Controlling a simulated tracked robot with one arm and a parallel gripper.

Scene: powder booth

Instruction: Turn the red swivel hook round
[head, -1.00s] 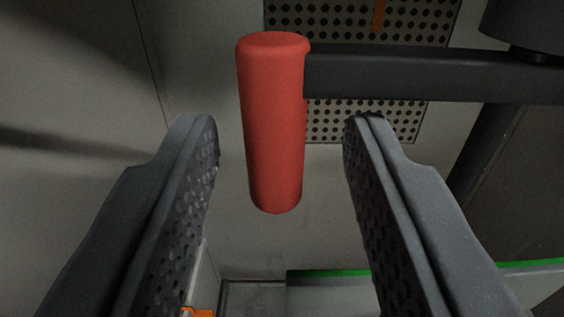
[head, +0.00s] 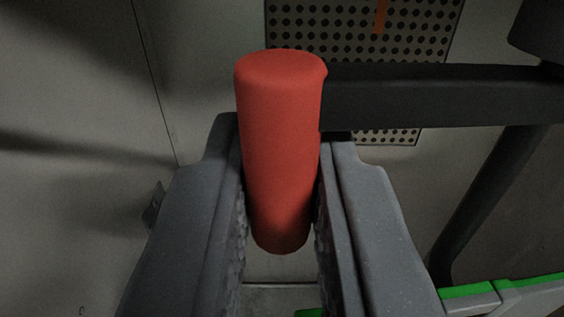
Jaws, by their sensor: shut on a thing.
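The red swivel hook (head: 281,120) shows as an upright red cylinder with a flat round top, in the middle of the head view. A dark horizontal bar (head: 440,95) joins its upper part and runs off to the right. My gripper (head: 281,190) is shut on the red cylinder, one finger against its left side and one against its right. The cylinder's top stands above the fingers, and its rounded lower end shows between them. The sides of the cylinder touching the pads are hidden.
A perforated panel (head: 400,30) with an orange strip (head: 381,16) is on the wall behind. A dark post (head: 490,200) slants down at the right below the bar. A green-edged grey ledge (head: 500,296) lies at the lower right. The left side is bare wall.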

